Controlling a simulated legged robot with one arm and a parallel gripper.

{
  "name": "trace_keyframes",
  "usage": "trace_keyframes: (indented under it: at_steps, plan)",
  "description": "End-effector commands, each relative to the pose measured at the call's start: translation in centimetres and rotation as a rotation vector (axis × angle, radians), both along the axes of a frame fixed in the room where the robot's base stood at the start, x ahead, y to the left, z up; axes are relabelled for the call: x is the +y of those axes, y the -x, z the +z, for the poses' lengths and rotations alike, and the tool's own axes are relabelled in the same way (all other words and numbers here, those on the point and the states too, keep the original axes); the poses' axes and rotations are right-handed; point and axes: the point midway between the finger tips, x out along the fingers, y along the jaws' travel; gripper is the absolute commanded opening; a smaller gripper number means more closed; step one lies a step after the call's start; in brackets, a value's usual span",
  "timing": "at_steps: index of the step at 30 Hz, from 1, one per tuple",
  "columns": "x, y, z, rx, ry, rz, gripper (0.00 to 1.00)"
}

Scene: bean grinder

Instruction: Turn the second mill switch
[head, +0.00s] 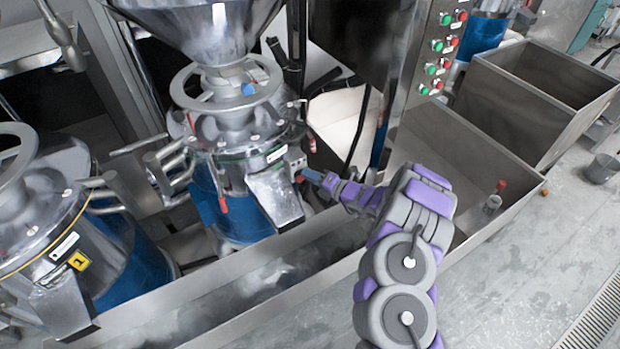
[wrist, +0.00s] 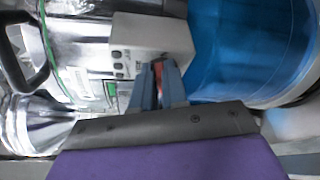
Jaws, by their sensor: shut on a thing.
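The second mill is a steel and blue grinder (head: 235,150) with a handwheel on top, in the middle of the head view. A small grey switch box (wrist: 135,48) with dark buttons is on its side in the wrist view. A red switch (wrist: 158,72) shows between my gripper's fingers (wrist: 158,85), at the lower edge of that box. My gripper (head: 306,175) reaches the box from the right and is shut on the red switch. The fingers hide part of the switch, so its exact angle cannot be told.
Another mill with a yellow "1" label (head: 78,261) stands at the left. A steel trough wall (head: 240,308) runs in front of the mills. A control panel with green and red buttons (head: 440,50) is at the upper right. Open floor (head: 540,270) lies at the lower right.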

Motion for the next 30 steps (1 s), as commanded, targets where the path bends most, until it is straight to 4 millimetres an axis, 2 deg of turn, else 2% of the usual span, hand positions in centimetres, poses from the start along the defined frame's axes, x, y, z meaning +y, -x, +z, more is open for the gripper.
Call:
trace_keyframes:
  at_steps: [1,13,30]
  plan:
    - [-0.26,-0.13,-0.59,0.024,-0.03,-0.005,0.0]
    - [-0.39,-0.24,-1.21,0.169,-0.244,-0.008,0.0]
    - [-0.43,-0.25,-1.29,0.213,-0.307,-0.01,0.0]
